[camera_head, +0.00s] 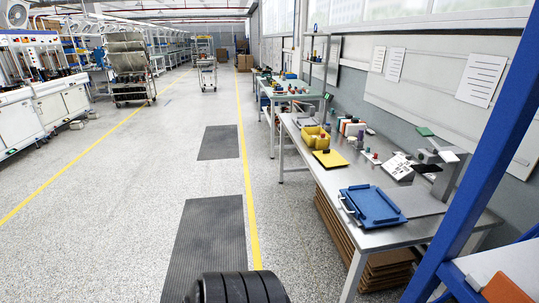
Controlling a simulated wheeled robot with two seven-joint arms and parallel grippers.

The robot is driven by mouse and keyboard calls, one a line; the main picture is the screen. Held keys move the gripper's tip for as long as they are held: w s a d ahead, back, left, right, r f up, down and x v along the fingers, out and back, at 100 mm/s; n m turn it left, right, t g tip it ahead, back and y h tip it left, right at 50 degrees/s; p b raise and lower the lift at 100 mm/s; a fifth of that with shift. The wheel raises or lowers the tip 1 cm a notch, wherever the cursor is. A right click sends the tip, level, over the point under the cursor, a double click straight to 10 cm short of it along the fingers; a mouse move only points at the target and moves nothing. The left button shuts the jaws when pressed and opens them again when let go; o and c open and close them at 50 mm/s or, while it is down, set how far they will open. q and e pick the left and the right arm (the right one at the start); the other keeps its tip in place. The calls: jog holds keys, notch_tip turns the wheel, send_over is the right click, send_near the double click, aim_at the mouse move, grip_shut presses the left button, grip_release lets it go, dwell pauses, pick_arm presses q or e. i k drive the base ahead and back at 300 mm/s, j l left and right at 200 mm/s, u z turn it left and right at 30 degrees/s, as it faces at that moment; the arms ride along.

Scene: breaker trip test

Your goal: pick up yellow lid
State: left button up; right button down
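The yellow lid (330,158) appears to be the flat yellow panel lying on the near workbench at the right. It lies just in front of a yellow bin (309,141); I cannot tell whether the two touch. Small dark items show at the bin. Neither of my grippers is in view, so nothing shows as held.
A blue post (480,150) rises at the right. Stacked cardboard (385,262) lies below the bench. The floor left of it, with dark mats (210,240), is open.

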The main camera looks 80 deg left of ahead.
aim_at(329, 157)
jog(key=u, duration=1.9)
